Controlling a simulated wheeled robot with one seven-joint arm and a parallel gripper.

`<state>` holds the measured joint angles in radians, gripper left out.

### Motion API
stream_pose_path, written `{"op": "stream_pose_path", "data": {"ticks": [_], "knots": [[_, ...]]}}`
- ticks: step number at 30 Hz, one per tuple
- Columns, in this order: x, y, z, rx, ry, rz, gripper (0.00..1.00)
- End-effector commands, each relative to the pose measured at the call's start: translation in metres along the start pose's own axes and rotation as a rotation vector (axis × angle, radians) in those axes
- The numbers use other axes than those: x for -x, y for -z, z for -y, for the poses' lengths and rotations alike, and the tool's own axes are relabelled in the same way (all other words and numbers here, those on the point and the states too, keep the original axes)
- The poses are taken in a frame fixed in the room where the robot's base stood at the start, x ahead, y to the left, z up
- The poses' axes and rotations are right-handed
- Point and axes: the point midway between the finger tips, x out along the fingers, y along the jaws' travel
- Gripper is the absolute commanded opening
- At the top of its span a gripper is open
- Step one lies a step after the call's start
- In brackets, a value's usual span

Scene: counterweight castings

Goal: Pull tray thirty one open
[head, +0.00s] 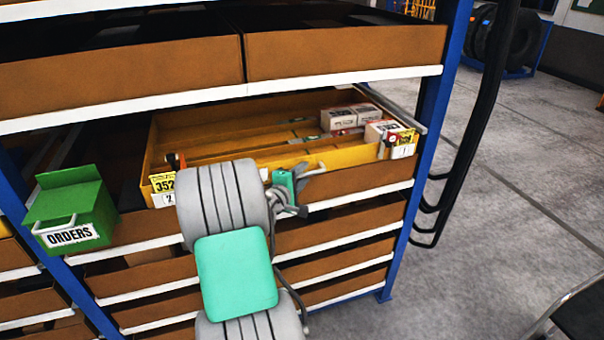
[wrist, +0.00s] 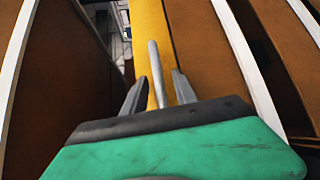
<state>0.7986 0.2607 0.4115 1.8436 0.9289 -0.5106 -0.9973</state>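A yellow tray (head: 240,155) sits in the blue rack below the upper shelf, its inside partly visible. Its left front label (head: 163,183) seems to read 352; the right front label (head: 404,143) is too small to read. A grey bar handle (head: 313,170) stands out from its front. My gripper (head: 297,185) is at that front, partly hidden by my arm. In the wrist view, the handle (wrist: 155,70) stands between my gripper's two dark fingers (wrist: 158,88), with the yellow front (wrist: 148,20) behind. The fingers are apart, with narrow gaps beside the handle.
Small boxes (head: 340,118) lie in the tray's right part. A green ORDERS box (head: 72,215) hangs on the rack at left. Brown trays (head: 345,52) fill the shelves above and below. A blue post (head: 432,115) stands at right, with open grey floor (head: 520,190) beyond.

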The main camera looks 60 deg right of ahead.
Motion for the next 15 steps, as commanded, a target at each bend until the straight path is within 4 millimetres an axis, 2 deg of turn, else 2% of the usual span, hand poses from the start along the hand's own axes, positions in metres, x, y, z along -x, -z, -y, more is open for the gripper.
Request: {"op": "stream_pose_path", "data": {"ticks": [5, 15], "knots": [[0.0002, 0.0004, 0.0001, -0.001, 0.0, -0.001, 0.33], [0.0005, 0.0005, 0.0001, -0.001, 0.001, -0.001, 0.05]]}}
